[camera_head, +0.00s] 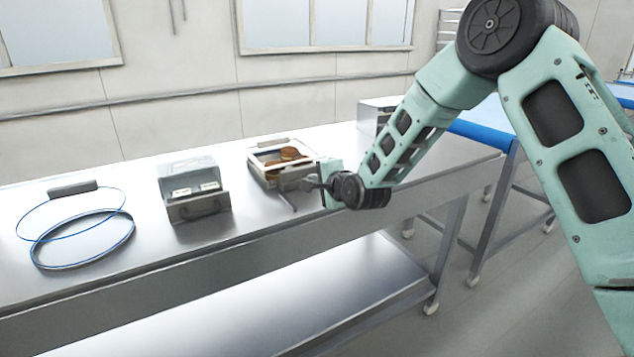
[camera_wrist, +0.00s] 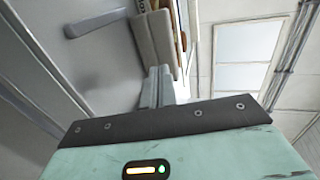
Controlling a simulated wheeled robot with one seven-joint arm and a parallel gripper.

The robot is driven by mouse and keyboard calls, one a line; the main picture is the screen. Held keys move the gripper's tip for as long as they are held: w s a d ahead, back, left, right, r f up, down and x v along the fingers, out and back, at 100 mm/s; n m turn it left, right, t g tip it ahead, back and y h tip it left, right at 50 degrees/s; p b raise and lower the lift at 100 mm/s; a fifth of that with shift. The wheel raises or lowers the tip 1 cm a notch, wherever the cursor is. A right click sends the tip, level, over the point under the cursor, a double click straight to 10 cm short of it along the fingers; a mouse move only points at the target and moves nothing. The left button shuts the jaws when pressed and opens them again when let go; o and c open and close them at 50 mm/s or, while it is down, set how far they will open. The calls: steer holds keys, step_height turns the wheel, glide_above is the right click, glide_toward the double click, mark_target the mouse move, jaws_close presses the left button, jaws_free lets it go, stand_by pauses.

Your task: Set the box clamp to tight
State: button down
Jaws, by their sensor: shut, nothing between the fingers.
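The box (camera_head: 262,180) is a shallow pale frame holding brown rounds (camera_head: 291,153), on the steel table near its back middle. A grey lever (camera_head: 288,202), which looks like the box's clamp handle, sticks out from its front toward the table edge. A grey rounded bar in the wrist view (camera_wrist: 95,22) appears to be the same lever. My gripper (camera_head: 312,184) is at the box's front right corner, to the right of the lever. In the wrist view, its fingers (camera_wrist: 158,86) are together and empty, close to the box wall (camera_wrist: 150,42). Whether they touch the box cannot be told.
A metal bin (camera_head: 198,208) with white packets stands left of the box. Farther left lie a blue-edged hoop (camera_head: 82,265) and a grey block (camera_head: 73,188) on a thin blue loop. A metal case (camera_head: 372,117) stands behind my arm. The steel table (camera_head: 130,190) is bare between them.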

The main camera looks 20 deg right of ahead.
steer(key=b+v, duration=0.2)
steer(key=v, duration=0.7)
steer(key=shift+a, duration=0.15)
